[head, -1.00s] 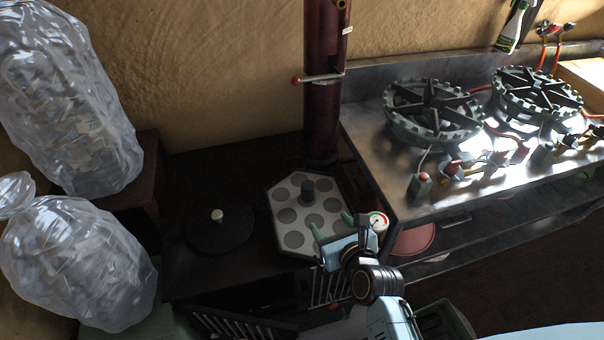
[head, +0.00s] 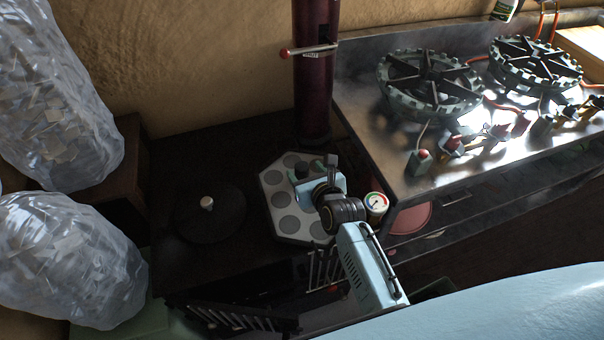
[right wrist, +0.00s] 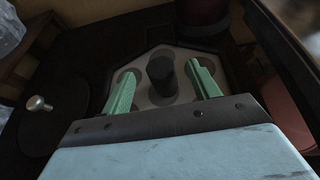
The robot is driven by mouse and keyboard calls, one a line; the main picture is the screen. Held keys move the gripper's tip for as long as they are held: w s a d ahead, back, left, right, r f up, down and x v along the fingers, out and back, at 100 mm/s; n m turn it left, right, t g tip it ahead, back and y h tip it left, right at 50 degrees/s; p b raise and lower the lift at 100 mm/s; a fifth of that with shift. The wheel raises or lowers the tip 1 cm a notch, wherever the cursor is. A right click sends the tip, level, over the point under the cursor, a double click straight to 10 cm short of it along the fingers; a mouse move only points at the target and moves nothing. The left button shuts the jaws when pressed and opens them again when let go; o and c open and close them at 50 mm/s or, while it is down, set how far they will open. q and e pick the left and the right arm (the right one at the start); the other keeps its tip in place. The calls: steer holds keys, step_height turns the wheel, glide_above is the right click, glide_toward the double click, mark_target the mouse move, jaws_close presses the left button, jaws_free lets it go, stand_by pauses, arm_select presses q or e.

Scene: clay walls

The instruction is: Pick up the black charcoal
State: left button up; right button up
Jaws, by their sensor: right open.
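The black charcoal (right wrist: 162,76) is a short dark cylinder standing upright in the middle of a pale hexagonal plate with round holes (head: 285,226). In the right wrist view it shows between my two green fingers, a little beyond them, with a gap on each side. My right gripper (head: 316,167) is open and empty above the plate. In the head view the gripper mostly hides the charcoal. My left gripper is not in view.
A dark red vertical pipe (head: 314,75) with a handle rises behind the plate. A metal table (head: 385,165) with gas burners (head: 430,85) stands to the right. A round dark lid (head: 210,222) and filled clear bags (head: 70,262) are to the left.

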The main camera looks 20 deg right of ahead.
mark_target(303, 168)
steer(key=x, duration=0.3)
steer(key=shift+s+b, duration=0.1)
steer(key=shift+b, duration=0.25)
steer(key=shift+w+f, duration=0.15)
steer(key=shift+w, duration=0.15)
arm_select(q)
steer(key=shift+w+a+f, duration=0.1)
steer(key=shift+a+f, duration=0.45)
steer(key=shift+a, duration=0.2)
arm_select(e)
steer(key=c, duration=1.1)
